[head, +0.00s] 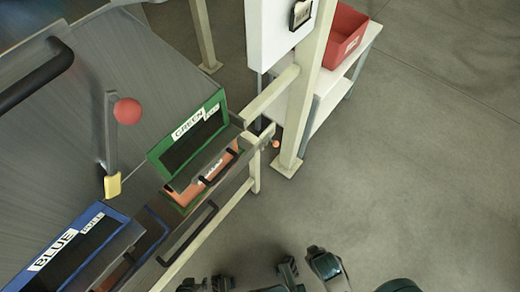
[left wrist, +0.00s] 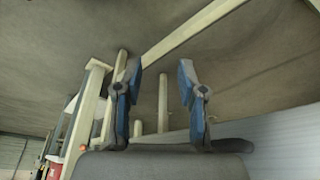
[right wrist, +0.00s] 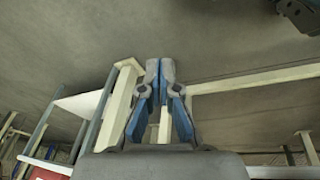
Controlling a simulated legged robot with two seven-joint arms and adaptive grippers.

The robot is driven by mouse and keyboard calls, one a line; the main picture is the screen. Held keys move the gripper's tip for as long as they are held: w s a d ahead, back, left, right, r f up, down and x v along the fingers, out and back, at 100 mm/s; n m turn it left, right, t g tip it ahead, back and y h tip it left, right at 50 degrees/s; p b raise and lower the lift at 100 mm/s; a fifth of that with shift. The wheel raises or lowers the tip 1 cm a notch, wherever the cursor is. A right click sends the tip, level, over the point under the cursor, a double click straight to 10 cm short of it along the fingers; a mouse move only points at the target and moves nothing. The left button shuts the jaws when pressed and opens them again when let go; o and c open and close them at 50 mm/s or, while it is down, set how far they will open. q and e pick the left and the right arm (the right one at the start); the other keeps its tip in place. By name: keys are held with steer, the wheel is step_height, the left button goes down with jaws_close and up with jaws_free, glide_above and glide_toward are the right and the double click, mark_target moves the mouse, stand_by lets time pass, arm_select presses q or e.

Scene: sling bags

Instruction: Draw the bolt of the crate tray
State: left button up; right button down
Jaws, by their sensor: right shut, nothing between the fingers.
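A green-framed bay (head: 190,135) labelled GREEN stands on the sorting bench, with an orange-lined tray (head: 205,178) and a dark handle below it. A small pink knob (head: 276,143) sits on the frame at its right end; I cannot tell whether it belongs to a bolt. My left gripper (head: 250,277) is at the bottom of the head view, well below the trays. It is open and empty in the left wrist view (left wrist: 160,75). My right gripper (head: 314,251) is beside it, over the floor. It is shut and empty in the right wrist view (right wrist: 160,64).
A blue-framed bay (head: 62,250) labelled BLUE is at lower left. A cream post (head: 305,90) and a white shelf with a red bin (head: 345,35) stand at the back. The floor at right is clear.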

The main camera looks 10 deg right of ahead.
arm_select(q)
steer(key=w+d+r+t+h, duration=0.2)
steer(key=w+d+r+t, duration=0.1)
steer(key=w+r+t, duration=0.4)
steer(key=w+d+r+t+h, duration=0.15)
steer(key=w+r+t, duration=0.25)
steer(key=w+r, duration=0.5)
arm_select(e)
steer(key=w+d+r+n+t+h, duration=0.1)
steer(key=w+r+n+t, duration=0.2)
steer(key=w, duration=0.7)
steer(key=w+d+r+n+t+h, duration=0.1)
steer(key=w+n+t, duration=0.3)
steer(key=w, duration=0.6)
arm_select(q)
step_height(320, 180, up, 15)
steer(key=s+d+t+h, duration=0.1)
steer(key=s+t, duration=0.1)
steer(key=t, duration=0.6)
steer(key=shift+t, duration=0.3)
arm_select(e)
steer(key=w+a+r+n+t+y, duration=0.4)
steer(key=w+a+n+t, duration=0.2)
steer(key=w+n, duration=0.1)
steer(key=shift+w+a, duration=0.3)
steer(key=shift+w, duration=0.6)
arm_select(q)
steer(key=shift+d, duration=0.1)
